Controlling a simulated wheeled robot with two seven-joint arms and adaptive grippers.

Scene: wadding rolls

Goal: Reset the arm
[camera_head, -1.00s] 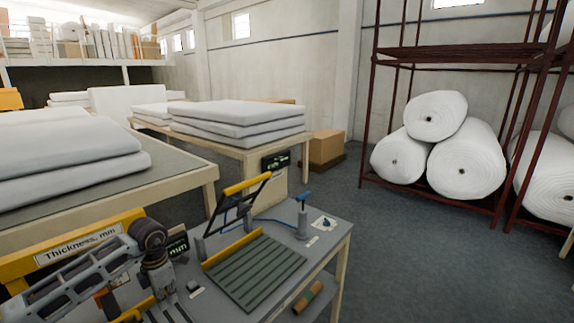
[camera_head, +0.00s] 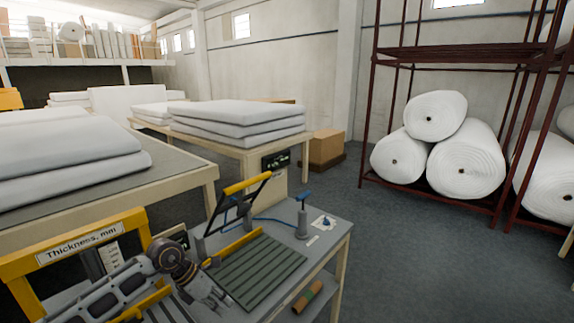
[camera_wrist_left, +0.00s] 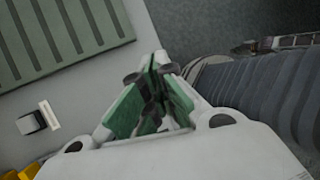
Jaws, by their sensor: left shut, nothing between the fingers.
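My left arm comes in from the lower left in the head view, with its gripper (camera_head: 222,303) low over the left front part of the grey workbench (camera_head: 318,262). The gripper is shut with nothing between its fingers. In the left wrist view its green-padded fingers (camera_wrist_left: 152,95) are closed together over the bench top. The green ribbed mat (camera_head: 255,270) lies to the right of the gripper in the head view and at the upper left in the wrist view (camera_wrist_left: 60,35). My right gripper is in neither view.
A yellow frame with a "Thickness, mm" sign (camera_head: 84,241) stands beside my left arm. A yellow-handled frame tool (camera_head: 246,184) and a blue-topped post (camera_head: 302,222) stand on the bench. White rolls (camera_head: 467,160) fill a rack at the right. The floor between is clear.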

